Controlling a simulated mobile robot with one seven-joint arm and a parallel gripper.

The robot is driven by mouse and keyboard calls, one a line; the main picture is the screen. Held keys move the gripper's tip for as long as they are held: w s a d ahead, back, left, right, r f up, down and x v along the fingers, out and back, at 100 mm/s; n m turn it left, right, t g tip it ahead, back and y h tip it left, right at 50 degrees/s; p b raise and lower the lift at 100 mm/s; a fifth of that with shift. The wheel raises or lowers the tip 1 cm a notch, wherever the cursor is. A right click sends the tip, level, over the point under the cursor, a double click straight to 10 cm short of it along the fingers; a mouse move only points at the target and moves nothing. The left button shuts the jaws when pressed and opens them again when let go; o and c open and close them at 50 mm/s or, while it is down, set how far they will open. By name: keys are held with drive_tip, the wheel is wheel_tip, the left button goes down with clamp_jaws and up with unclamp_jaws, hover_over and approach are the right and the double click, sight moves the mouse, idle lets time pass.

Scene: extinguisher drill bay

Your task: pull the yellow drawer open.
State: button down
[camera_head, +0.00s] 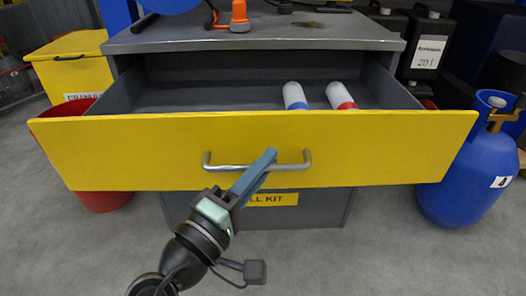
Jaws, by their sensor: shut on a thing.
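The yellow drawer (130,150) stands well out of a grey cabinet (250,38), so its inside shows. Two white cylinders lie or stand inside at the right, one with a blue band (295,96) and one with a red band (341,96). A curved metal handle (225,168) is fixed to the middle of the drawer front. My gripper (264,165) comes up from below and is shut on the handle, right of its middle. The exact finger contact is partly hidden by the gripper itself.
A red bin (100,200) stands at the left below the drawer's edge, by a yellow box (75,68). A blue gas cylinder (468,172) stands close to the drawer's right end. A black canister (428,48) is behind it. Grey floor (370,255) in front is clear.

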drive_tip(key=shift+s+a, duration=0.1)
drive_tip(key=shift+s, duration=0.5)
drive_tip(key=c, duration=1.2)
unclamp_jaws()
drive_tip(key=shift+o, duration=0.2)
drive_tip(key=p+v, duration=0.4)
drive_tip(key=v, duration=0.8)
drive_tip(key=shift+s+a, duration=0.2)
drive_tip(key=shift+s, duration=0.15)
drive_tip(key=shift+f, duration=0.1)
